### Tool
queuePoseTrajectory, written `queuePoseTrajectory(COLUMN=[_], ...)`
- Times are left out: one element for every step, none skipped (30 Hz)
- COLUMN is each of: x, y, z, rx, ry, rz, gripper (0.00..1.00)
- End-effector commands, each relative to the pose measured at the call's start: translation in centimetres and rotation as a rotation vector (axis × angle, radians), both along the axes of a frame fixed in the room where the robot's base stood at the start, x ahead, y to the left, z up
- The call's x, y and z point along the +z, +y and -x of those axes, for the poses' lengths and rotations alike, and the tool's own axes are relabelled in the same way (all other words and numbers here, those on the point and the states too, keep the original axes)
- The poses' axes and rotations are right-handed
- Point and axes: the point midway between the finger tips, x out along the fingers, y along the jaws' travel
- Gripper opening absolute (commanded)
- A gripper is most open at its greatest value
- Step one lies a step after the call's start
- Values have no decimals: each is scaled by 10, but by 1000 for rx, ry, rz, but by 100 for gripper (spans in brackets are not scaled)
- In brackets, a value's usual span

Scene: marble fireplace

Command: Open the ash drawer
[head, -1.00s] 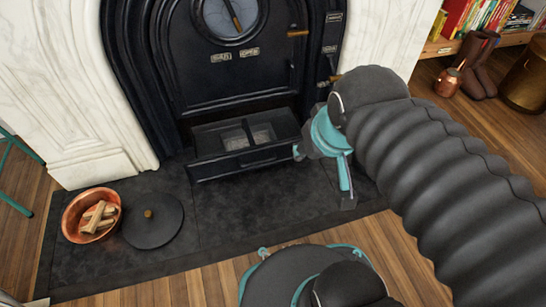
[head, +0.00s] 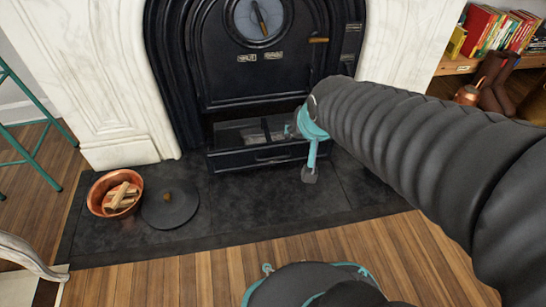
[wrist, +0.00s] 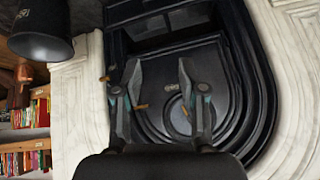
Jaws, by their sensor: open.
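The ash drawer (head: 240,160) is low in the black fireplace front (head: 225,88) in the head view. It stands pulled out, its open top showing a grey, divided inside. Its dark handle (head: 272,159) is on the front face. My gripper (wrist: 159,65) is open and empty in the wrist view, with its two fingers apart. In the head view my wrist is at the drawer's right end and hides part of it. I cannot tell whether it touches the drawer. The round dial (wrist: 180,112) shows beyond the fingers in the wrist view.
A copper bowl of split wood (head: 96,207) and a round dark lid (head: 170,212) lie on the left of the slate hearth (head: 220,215). A teal stool (head: 35,150) is at far left. A bookshelf, boots (head: 490,85) and copper jug (head: 467,95) are at right.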

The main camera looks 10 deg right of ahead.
Motion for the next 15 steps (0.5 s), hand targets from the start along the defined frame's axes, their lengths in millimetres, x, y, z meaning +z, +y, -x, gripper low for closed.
queuePoseTrajectory(x=[-11,-15,-22,-27,-32,-40,-46,-52,-61,-68,-74,-83,-90,-98,-108], y=[0,0,0,0,0,0,0,0,0,0,-1,-1,-1,-1,-1], z=[-18,-29,-43,-53,-63,-75,-85,-93,-105,-113,-122,-132,-139,-146,-155], rx=[-31,-51,-78,-97,-117,-142,-162,-181,-204,-220,-238,-263,-281,-298,-322], ry=[-10,-23,-42,-56,-70,-88,-102,-115,-134,-146,-161,-180,-194,-206,-224], rz=[-22,-37,-58,-75,-91,-113,-130,-148,-170,-188,-204,-228,-247,-266,-291], gripper=[41,41,41,41,41,41,41,41,41,41,41,41,41,41,41])
